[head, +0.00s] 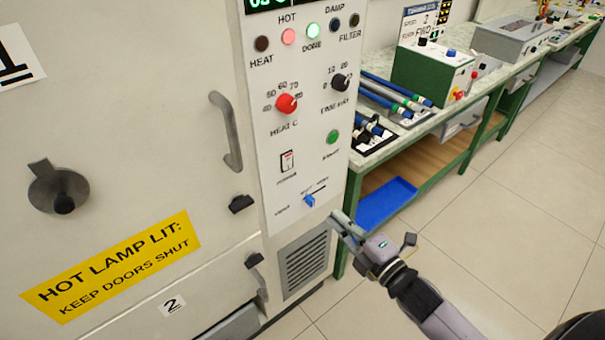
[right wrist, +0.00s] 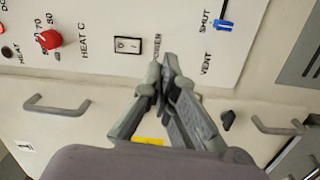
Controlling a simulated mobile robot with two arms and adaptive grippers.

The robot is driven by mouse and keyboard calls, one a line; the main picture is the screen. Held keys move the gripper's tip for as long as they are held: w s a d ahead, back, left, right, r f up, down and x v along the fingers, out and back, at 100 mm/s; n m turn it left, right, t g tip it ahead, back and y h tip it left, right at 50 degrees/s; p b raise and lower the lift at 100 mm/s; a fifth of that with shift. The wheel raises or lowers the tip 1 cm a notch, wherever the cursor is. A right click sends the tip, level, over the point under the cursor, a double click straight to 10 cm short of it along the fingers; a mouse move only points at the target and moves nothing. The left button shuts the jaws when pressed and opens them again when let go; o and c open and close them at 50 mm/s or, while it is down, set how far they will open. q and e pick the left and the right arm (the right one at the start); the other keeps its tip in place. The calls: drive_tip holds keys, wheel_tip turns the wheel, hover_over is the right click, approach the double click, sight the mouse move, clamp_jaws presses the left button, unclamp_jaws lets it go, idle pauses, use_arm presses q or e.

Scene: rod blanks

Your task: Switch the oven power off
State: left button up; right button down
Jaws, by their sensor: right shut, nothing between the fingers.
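The oven's power switch (head: 287,161) is a small white rocker in a dark frame on the white control panel (head: 312,170), with a label below it. In the right wrist view the rocker (right wrist: 127,45) shows its 1 and 0 marks; I cannot tell which side is pressed. My right gripper (head: 338,220) is at the panel's lower right edge, below and right of the switch. In the right wrist view its fingertips (right wrist: 163,68) are together and empty, near the POWER label and apart from the rocker. My left gripper is not in view.
A red heat knob (head: 287,104), a black time knob (head: 340,82), a green start button (head: 333,136) and a blue vent slider (head: 309,201) surround the switch. Door handles (head: 226,130) stick out at left. A bench (head: 395,150) stands at right.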

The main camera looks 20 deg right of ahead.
sight(289, 161)
drive_tip(key=r, duration=0.1)
drive_tip(key=a+r+n, duration=0.1)
drive_tip(key=r, duration=0.1)
drive_tip(key=s+r+n+y, duration=0.1)
drive_tip(key=r, duration=0.1)
drive_tip(key=shift+a+t, duration=0.2)
drive_tip(key=shift+t, duration=0.2)
drive_tip(key=shift+w, duration=0.15)
drive_tip(key=p+x, duration=0.2)
drive_tip(key=x, duration=1.1)
drive_tip(key=shift+w+a+r+p, duration=0.1)
drive_tip(key=shift+w+a+p, duration=0.2)
drive_tip(key=shift+p, duration=0.1)
